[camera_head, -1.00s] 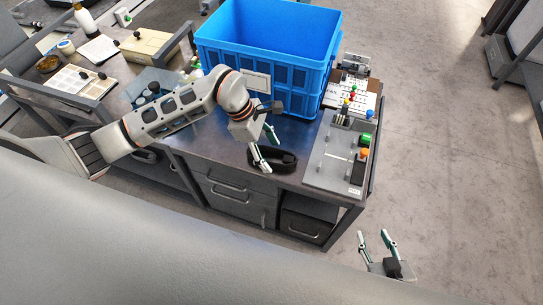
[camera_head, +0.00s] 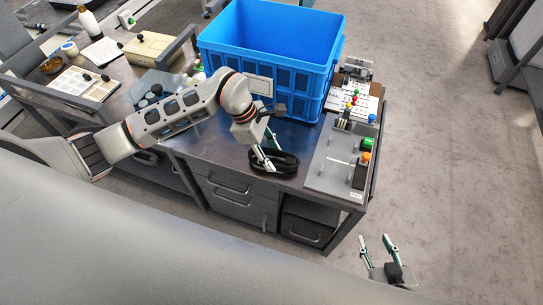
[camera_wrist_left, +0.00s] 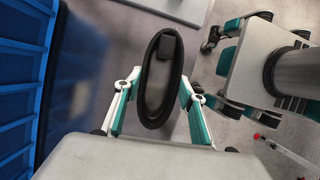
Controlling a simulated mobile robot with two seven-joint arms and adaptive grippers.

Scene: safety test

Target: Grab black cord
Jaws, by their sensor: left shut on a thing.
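The black cord (camera_head: 287,164) is a coiled oval loop at the front edge of the dark table in the head view. My left gripper (camera_head: 270,154) reaches down over it and is shut on it. In the left wrist view the loop (camera_wrist_left: 152,98) sits between the two fingers, with a dark block inside its far end. I cannot tell whether the cord touches the table top. My right gripper (camera_head: 376,240) is open and empty, out over the floor at the lower right.
A large blue crate (camera_head: 290,88) stands behind the cord. A grey panel (camera_head: 335,172) with coloured buttons lies right of it. Drawers (camera_head: 232,195) are under the table top. Papers, boxes and a bottle (camera_head: 89,22) are on the far left.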

